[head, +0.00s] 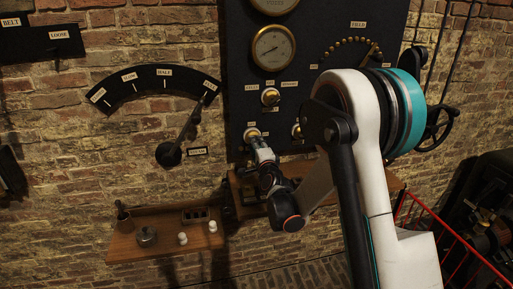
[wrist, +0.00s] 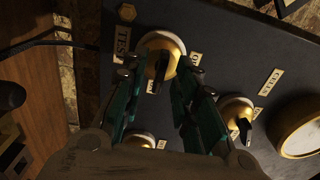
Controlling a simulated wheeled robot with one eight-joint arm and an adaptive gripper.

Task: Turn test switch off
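The test switch (wrist: 163,42) is a round brass-and-white switch with a dark lever, beside a TEST label (wrist: 122,40) on the dark panel in the wrist view. My gripper (wrist: 160,78) is open, with its green fingers apart on either side of the lever. I cannot tell whether either finger touches it. In the head view my gripper (head: 257,146) is at the lower left of the panel, just below the brass switch (head: 251,133) and partly covering it.
The panel (head: 233,70) also carries another brass switch (head: 270,97), a gauge (head: 273,48) and an arc of brass contacts. A big lever (head: 188,130) with a dial is on the brick wall at left. A wooden shelf (head: 150,248) holds small items. A red rail (head: 455,245) stands at right.

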